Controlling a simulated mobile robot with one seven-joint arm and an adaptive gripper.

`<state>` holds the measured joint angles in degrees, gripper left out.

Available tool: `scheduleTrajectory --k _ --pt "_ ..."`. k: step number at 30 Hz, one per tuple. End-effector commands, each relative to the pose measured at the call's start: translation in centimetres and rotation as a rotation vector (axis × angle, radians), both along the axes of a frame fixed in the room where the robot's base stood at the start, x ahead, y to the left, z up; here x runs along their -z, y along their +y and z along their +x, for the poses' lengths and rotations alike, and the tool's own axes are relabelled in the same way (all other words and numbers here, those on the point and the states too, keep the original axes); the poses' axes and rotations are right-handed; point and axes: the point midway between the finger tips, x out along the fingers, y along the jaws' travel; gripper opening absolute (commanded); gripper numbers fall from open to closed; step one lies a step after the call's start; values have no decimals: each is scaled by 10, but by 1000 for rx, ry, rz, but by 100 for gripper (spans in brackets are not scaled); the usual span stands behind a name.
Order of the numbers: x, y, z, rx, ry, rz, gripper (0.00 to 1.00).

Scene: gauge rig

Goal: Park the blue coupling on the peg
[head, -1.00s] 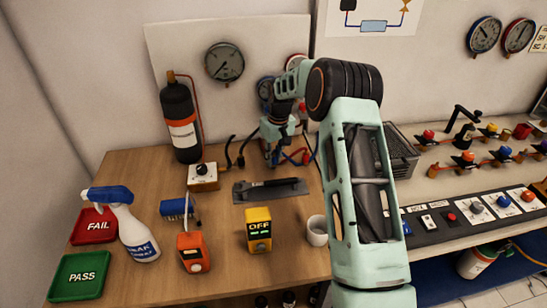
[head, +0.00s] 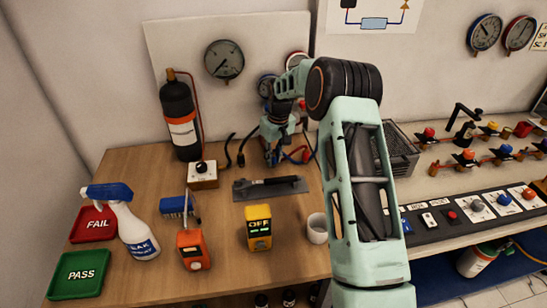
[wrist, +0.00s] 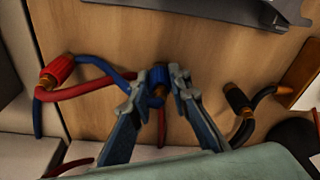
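The blue coupling (wrist: 158,78), a short blue sleeve with a brass end, sits between my fingertips in the wrist view. My gripper (wrist: 160,88) appears shut on it, one finger along each side. A blue hose (wrist: 100,66) curves from it to the left. In the head view my gripper (head: 274,152) is low over the back of the wooden bench, and the coupling is too small and covered to make out there. I cannot pick out the peg in either view.
A red coupling (wrist: 58,70) on a red hose lies left of my gripper, a black coupling (wrist: 240,102) on a black hose right. A grey metal plate (head: 289,186) lies in front. Gauges (head: 224,60) hang on the back panel. A white mug (head: 317,229) stands near the front.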

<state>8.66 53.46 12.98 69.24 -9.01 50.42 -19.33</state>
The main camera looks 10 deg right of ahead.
Motion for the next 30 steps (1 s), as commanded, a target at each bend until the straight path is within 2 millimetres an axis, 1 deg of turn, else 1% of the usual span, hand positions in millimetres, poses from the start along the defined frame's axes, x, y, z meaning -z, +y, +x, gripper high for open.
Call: scheduleTrajectory --k 1,2,3,8,14,23,26,30 --pt "0 0 0 0 -1 0 24" --pt "0 0 0 0 0 0 27" --pt "0 0 0 0 0 0 28" --pt "0 0 0 0 0 0 28" --pt "0 0 0 0 0 0 48" --pt "-2 0 0 0 0 0 48" --pt "-10 -1 -1 0 -1 -1 48" --pt "-34 -2 -4 1 -3 0 48"
